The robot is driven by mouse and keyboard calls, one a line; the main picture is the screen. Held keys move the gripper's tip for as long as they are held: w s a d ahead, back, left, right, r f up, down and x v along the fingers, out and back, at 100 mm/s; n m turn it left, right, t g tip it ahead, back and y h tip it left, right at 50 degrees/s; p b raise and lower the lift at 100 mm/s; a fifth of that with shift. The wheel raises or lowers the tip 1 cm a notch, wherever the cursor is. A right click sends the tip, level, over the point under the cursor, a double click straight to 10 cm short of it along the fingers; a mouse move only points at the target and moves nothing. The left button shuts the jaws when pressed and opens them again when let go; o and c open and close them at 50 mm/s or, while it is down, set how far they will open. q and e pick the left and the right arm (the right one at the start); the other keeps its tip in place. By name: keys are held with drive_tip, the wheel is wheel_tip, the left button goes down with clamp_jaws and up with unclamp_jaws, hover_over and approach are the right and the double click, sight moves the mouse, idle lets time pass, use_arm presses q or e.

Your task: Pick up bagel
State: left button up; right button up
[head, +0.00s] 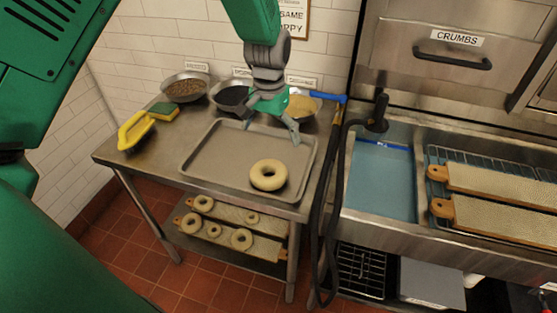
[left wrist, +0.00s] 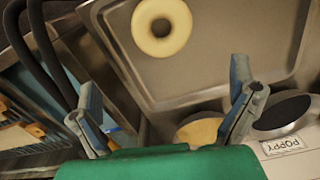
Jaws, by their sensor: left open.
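A pale ring-shaped bagel (head: 268,174) lies flat on the front right part of a grey metal tray (head: 205,165) on the steel table. My left gripper (head: 272,122) is above the back of the tray, behind the bagel and apart from it, with its fingers spread and nothing between them. In the left wrist view the bagel (left wrist: 161,27) shows at the top, beyond the two spread fingers of the left gripper (left wrist: 165,105). My right gripper is not in view.
Bowls of toppings (head: 185,88) stand along the wall behind the tray. A yellow-handled tool (head: 135,130) and a sponge (head: 164,111) lie at the left. A black hose (head: 328,200) hangs at the table's right edge, beside a water basin (head: 382,180). More bagels (head: 241,238) lie on boards on the lower shelf.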

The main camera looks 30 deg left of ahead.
use_arm(q)
hover_over(269, 172)
drive_tip(key=d, duration=0.1)
drive_tip(key=f, duration=0.8)
drive_tip(key=shift+s+f, duration=0.2)
drive_tip(key=shift+s, duration=0.1)
drive_tip(key=shift+s+f, duration=0.1)
drive_tip(key=shift+f, duration=0.05)
drive_tip(key=f, duration=0.1)
drive_tip(key=f+p, duration=0.1)
drive_tip(key=f, duration=0.2)
drive_tip(key=shift+s+f, duration=0.2)
drive_tip(key=shift+s, duration=0.05)
drive_tip(key=shift+a+f, duration=0.1)
drive_tip(key=shift+f, duration=0.15)
drive_tip(key=c, duration=1.1)
